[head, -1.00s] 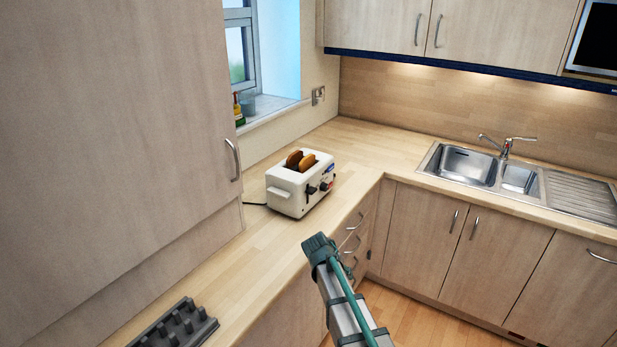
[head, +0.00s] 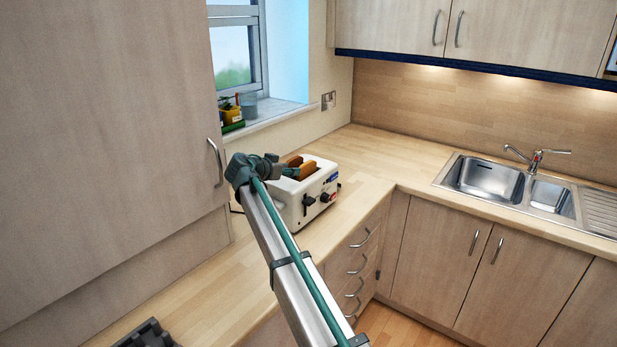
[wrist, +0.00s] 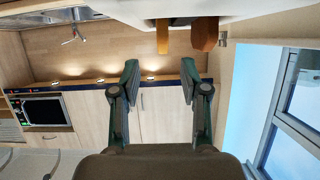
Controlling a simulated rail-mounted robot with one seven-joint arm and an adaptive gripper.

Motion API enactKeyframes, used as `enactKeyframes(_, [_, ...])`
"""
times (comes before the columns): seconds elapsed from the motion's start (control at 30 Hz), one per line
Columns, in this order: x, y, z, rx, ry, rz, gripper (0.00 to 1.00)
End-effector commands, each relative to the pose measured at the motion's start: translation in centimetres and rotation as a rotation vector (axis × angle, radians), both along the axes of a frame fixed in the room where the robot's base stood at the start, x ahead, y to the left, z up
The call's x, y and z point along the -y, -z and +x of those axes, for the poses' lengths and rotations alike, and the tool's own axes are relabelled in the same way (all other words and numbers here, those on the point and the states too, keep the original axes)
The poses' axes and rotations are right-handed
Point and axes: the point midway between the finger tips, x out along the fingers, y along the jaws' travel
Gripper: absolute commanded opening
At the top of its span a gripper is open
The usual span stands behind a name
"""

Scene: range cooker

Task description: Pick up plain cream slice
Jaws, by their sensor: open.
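A white toaster (head: 306,205) stands on the wooden counter with two brown-edged slices upright in its slots. One slice (head: 294,161) is at the left and the other slice (head: 309,169) at the right. In the wrist view, which is upside down, they are the narrow slice (wrist: 162,36) and the wider slice (wrist: 204,33). I cannot tell which is the plain cream one. My gripper (head: 290,171) is beside the toaster's top, near the slices. In the wrist view its fingers (wrist: 159,76) are apart with nothing between them.
The tall cabinet (head: 110,120) is close on the left of my arm. A dark ridged rack (head: 147,335) lies on the counter at the lower left. The counter (head: 375,155) beyond the toaster is clear up to the sink (head: 490,180).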

Motion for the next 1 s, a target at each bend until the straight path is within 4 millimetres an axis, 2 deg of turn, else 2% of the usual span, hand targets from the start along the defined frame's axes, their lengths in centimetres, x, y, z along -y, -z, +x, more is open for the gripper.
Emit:
enactKeyframes(0.13, [1.1, 0.6, 1.9, -0.002, 0.002, 0.000, 0.45])
enactKeyframes(0.43, [1.9, 1.4, 3.5, -0.002, 0.001, 0.000, 0.45])
enactKeyframes(0.7, [3.3, 2.4, 6.5, -0.004, 0.001, -0.001, 0.45])
enactKeyframes(1.0, [3.8, 3.1, 7.0, -0.002, 0.000, 0.000, 0.45])
